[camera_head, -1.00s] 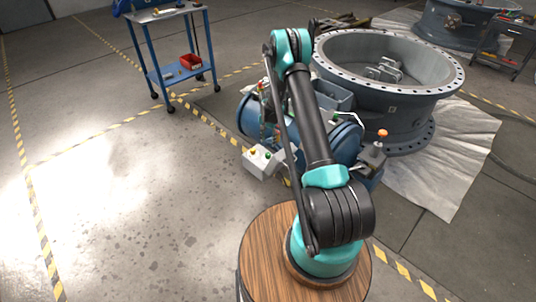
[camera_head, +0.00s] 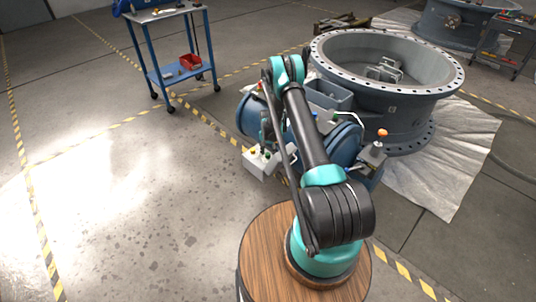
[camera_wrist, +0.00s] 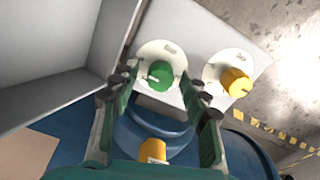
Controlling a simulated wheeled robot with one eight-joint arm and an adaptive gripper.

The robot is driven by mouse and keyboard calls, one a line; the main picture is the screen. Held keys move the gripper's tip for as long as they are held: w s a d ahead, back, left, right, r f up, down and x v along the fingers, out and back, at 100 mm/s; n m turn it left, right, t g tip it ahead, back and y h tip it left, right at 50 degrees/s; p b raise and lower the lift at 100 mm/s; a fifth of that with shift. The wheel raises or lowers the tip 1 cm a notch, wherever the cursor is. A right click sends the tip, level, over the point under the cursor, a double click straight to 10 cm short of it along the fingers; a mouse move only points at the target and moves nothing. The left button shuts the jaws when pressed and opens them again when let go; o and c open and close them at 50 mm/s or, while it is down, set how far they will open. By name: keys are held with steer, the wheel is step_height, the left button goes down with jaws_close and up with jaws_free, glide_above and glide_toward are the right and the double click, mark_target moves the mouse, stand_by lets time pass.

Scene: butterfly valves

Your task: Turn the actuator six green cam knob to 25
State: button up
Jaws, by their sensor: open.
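The green cam knob (camera_wrist: 160,75) sits on a round white dial on a pale panel in the wrist view. A white pointer mark shows on its face; the scale is too small to read. My gripper (camera_wrist: 160,92) is open, with one finger on each side of the lower part of the green knob's dial. I cannot tell whether the fingers touch the dial; the knob is not gripped. A yellow knob (camera_wrist: 236,82) on its own white dial stands to the right. In the head view my arm hides much of the blue actuator (camera_head: 345,145).
A yellow cylinder (camera_wrist: 153,150) shows low between the fingers. A grey box wall (camera_wrist: 50,60) stands at left in the wrist view. In the head view a white control box (camera_head: 260,168) juts out left of my arm. An orange-topped post (camera_head: 382,134) stands at right.

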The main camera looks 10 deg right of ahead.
jaws_close()
steer(key=shift+n, duration=0.3)
steer(key=n, duration=1.1)
stand_by(0.6)
jaws_free()
steer(key=shift+a, duration=0.1)
